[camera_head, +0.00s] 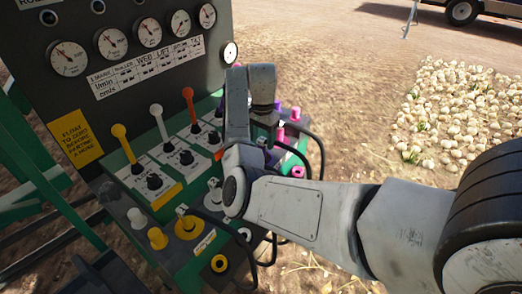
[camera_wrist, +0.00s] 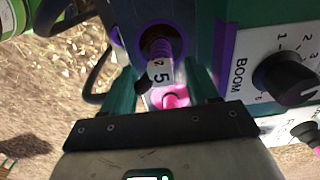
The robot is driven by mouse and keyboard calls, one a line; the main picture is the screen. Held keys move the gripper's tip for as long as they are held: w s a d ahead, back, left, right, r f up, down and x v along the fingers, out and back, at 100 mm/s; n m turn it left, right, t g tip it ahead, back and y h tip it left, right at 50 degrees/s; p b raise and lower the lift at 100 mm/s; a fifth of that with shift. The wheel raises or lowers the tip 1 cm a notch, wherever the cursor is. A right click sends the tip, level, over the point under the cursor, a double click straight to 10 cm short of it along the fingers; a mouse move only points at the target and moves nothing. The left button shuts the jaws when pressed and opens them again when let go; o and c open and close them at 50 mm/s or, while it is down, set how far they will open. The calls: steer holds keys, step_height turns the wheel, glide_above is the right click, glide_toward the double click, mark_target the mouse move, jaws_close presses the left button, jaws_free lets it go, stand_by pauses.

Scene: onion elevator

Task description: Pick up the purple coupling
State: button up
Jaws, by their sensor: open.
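My gripper (camera_wrist: 162,70) is open. Its two teal fingers stand left and right of the tag, with the coupling just beyond their tips and nothing visibly gripped. A pink coupling (camera_wrist: 170,98) shows between the fingers, nearer the palm. In the head view my arm hides most of the gripper, and I cannot tell the purple coupling clearly there.
The control panel has a BOOM knob (camera_wrist: 288,78) close right of the fingers. Dark hoses (camera_wrist: 97,70) loop at left. In the head view, levers with orange (camera_head: 188,93), white and yellow tops rise from the panel. Gauges stand behind. Onions (camera_head: 460,110) lie on the ground at right.

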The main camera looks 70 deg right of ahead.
mark_target(262, 149)
steer(key=shift+w+f+p, duration=0.1)
steer(key=shift+f+p, duration=0.25)
steer(key=shift+f, duration=2.3)
steer(key=shift+c, duration=0.2)
jaws_close()
